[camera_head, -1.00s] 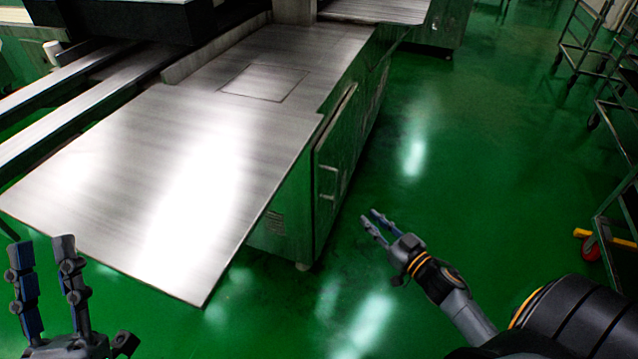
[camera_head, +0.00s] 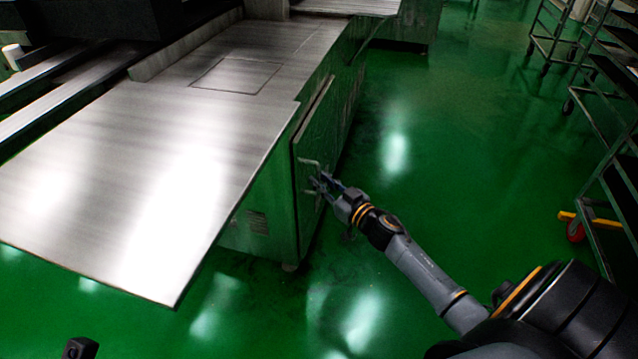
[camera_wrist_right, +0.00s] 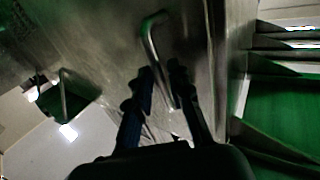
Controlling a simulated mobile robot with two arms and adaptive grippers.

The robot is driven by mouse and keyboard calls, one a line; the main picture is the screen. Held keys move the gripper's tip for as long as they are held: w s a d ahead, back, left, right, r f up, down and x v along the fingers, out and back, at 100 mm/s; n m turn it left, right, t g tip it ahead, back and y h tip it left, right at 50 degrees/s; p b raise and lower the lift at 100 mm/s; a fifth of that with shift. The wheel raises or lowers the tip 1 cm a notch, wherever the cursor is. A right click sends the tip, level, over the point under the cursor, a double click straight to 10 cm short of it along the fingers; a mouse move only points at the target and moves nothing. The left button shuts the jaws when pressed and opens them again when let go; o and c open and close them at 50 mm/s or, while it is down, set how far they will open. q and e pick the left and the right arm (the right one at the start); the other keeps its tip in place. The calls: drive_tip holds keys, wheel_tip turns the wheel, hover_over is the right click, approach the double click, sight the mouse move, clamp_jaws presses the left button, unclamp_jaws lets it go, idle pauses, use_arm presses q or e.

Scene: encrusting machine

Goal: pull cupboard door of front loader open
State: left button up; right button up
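The cupboard door (camera_head: 313,140) is on the right side of the metal machine and looks shut. It has a bar handle (camera_head: 309,162), and a second handle lies just below it, partly hidden by my right gripper (camera_head: 323,180). In the right wrist view, a bent metal handle (camera_wrist_right: 151,38) runs down between the two fingers of my right gripper (camera_wrist_right: 162,70). The fingers are apart, one on each side of the handle; I cannot tell whether they touch it. Only a small piece of my left gripper (camera_head: 80,348) shows at the bottom left edge.
The machine's steel tabletop (camera_head: 130,170) juts out to the left of the door. Green floor (camera_head: 420,200) lies clear to the right of the door. Rack trolleys (camera_head: 590,105) stand at the far right. Another bent handle (camera_wrist_right: 63,95) shows left in the right wrist view.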

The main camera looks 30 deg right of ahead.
drive_tip(key=shift+w, duration=0.6)
drive_tip(key=shift+a, duration=0.1)
clamp_jaws()
